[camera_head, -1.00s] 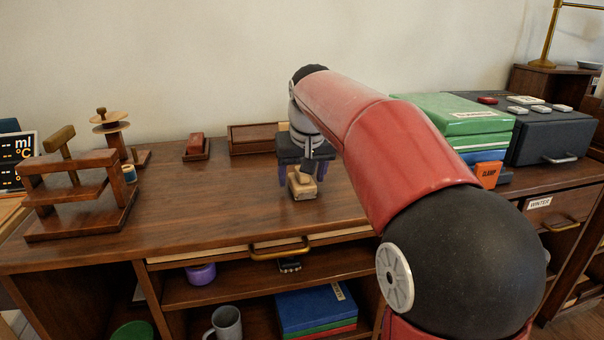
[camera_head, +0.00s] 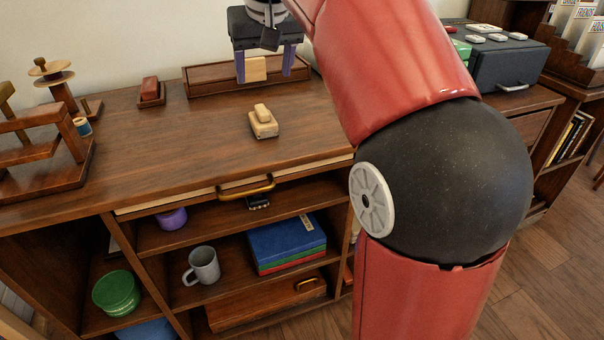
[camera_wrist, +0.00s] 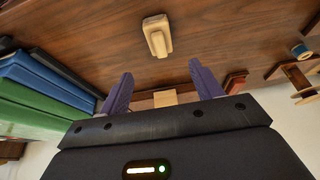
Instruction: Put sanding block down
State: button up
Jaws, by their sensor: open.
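The sanding block (camera_head: 263,123), a pale wooden block with a raised grip on top, rests upright on the bare brown desktop (camera_head: 190,140). It also shows in the wrist view (camera_wrist: 157,36), beyond the fingertips. My gripper (camera_head: 265,78) is open and empty, with two purple fingers pointing down. It is raised above and behind the block, apart from it, in front of the wooden tray at the back. In the wrist view the fingers (camera_wrist: 161,80) are spread with nothing held between them.
A long wooden tray (camera_head: 215,86) with a pale block (camera_head: 256,69) stands at the back. A red block (camera_head: 150,88) sits in a small holder left of it. A wooden stand (camera_head: 40,150) is at the left. A shelf below holds a mug (camera_head: 204,265) and boxes (camera_head: 287,243).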

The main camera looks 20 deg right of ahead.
jog(key=s+f+t, duration=0.1)
jog(key=s+f, duration=2)
jog(key=s, duration=0.3)
jog(key=shift+f, duration=0.3)
jog(key=shift+o, duration=0.4)
jog(key=shift+s, duration=0.1)
